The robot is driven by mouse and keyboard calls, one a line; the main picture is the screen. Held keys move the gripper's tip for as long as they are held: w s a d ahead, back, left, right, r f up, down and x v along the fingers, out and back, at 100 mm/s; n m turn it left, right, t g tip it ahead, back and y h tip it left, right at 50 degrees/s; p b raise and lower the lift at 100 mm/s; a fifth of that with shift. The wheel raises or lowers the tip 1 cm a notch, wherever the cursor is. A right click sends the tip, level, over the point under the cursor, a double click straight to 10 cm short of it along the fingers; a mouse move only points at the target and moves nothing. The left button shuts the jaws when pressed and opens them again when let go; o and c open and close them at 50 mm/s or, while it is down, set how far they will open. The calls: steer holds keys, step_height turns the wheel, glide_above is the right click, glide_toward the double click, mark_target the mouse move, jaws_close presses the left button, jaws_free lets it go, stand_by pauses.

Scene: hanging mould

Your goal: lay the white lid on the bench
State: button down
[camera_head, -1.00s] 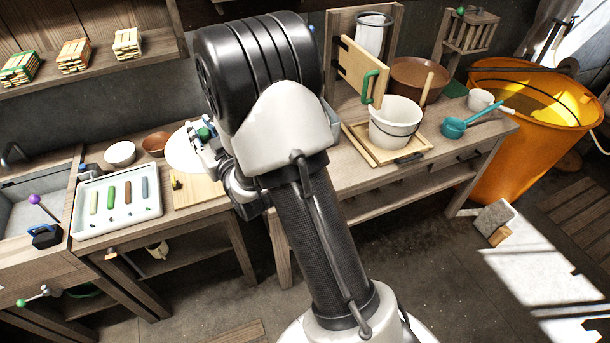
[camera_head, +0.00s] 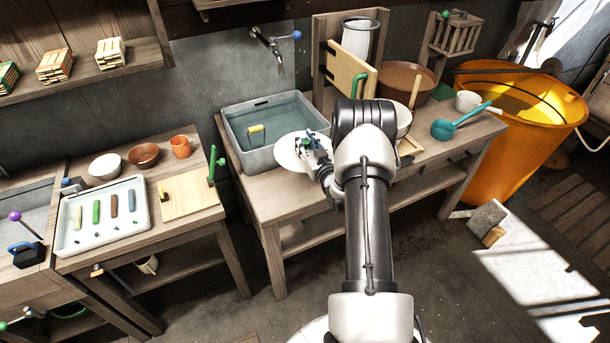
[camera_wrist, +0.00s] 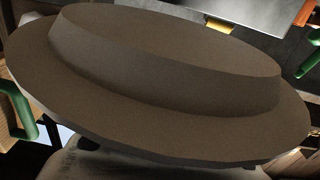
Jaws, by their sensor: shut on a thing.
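The white lid (camera_head: 288,154) is a round disc in the head view, at the front right corner of the grey basin. My gripper (camera_head: 309,147) is at its right side and shut on it; a small green part shows at the jaws. In the wrist view the lid (camera_wrist: 165,65) fills most of the picture, shaded brown with a raised, stepped middle, and hides the fingertips. The wooden bench (camera_head: 275,197) lies below the lid in the head view. The gap between lid and bench cannot be told.
The grey basin (camera_head: 256,160) with a yellow-handled thing stands left of the lid. A hinged wooden board (camera_head: 350,72) and a white bucket (camera_head: 404,118) stand to the right. The left bench holds a white tray (camera_head: 70,240) and bowls. The bench front left of my arm is bare.

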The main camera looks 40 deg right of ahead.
step_height(320, 180, down, 13)
steer(key=b, duration=0.3)
steer(key=shift+f+b, duration=0.15)
steer(key=shift+b, duration=0.15)
steer(key=c, duration=1.2)
jaws_free()
steer(key=shift+c, duration=0.2)
